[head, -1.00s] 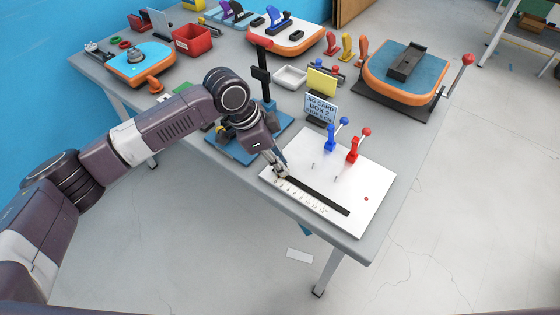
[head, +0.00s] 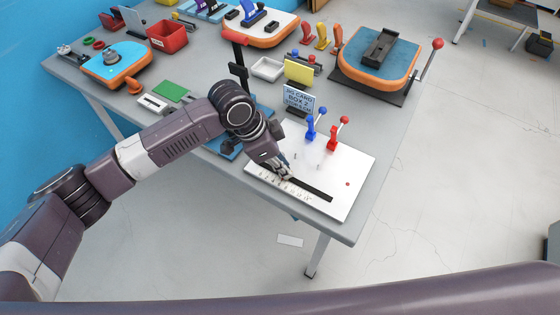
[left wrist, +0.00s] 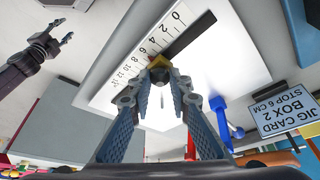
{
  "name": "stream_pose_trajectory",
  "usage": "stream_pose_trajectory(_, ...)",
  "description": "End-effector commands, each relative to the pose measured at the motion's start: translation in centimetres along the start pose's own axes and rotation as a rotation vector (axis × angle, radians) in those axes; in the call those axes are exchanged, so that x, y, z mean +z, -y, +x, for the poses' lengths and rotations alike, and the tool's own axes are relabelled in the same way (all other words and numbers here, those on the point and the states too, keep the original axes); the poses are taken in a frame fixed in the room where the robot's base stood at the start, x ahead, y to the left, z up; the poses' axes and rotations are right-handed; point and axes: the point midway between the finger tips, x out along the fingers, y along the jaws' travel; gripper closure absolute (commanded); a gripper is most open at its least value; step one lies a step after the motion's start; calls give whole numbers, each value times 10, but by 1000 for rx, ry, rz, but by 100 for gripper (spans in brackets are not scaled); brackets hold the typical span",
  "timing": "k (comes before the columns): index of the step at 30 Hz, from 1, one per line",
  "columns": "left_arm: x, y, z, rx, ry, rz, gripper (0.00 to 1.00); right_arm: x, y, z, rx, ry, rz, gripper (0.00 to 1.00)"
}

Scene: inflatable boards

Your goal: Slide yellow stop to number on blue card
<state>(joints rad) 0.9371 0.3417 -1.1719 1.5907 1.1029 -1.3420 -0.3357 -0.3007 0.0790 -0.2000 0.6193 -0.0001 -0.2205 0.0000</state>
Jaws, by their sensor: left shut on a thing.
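My left gripper (head: 286,176) is shut on the yellow stop (left wrist: 159,62), at the black slot on the white board (head: 348,165). The printed scale (left wrist: 150,45) runs beside the slot; in the left wrist view the stop is around 4 to 6, but I cannot tell the exact mark. The blue card (head: 298,101) stands behind the board and reads "JIG CARD BOX 2 STOP 6 CM" in the left wrist view (left wrist: 286,117). My right gripper (left wrist: 50,42) appears open and empty at the upper left of the left wrist view, away from the board.
Blue (head: 310,128) and red (head: 333,138) toggle clamps stand at the board's back edge. A yellow card (head: 299,72), a white tray (head: 267,68) and a blue-orange press (head: 378,62) are behind.

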Motion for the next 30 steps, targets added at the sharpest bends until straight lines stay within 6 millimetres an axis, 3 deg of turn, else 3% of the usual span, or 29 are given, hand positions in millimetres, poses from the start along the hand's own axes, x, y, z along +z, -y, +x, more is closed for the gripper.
stream_pose_trajectory(1,-1,0,0,0,-3,1,100,0,0,0,0,0,0,60)
stream_pose_trajectory(2,-1,0,0,0,-3,1,79,0,0,0,0,0,0,60)
stream_pose_trajectory(6,-1,0,0,0,-2,1,65,0,0,0,0,0,0,60)
stream_pose_trajectory(17,0,1,-7,-1,-2,0,65,0,-4,0,4,-2,-2,60)
stream_pose_trajectory(30,-1,1,-91,-3,-3,2,65,-1,-1,0,1,-2,0,60)
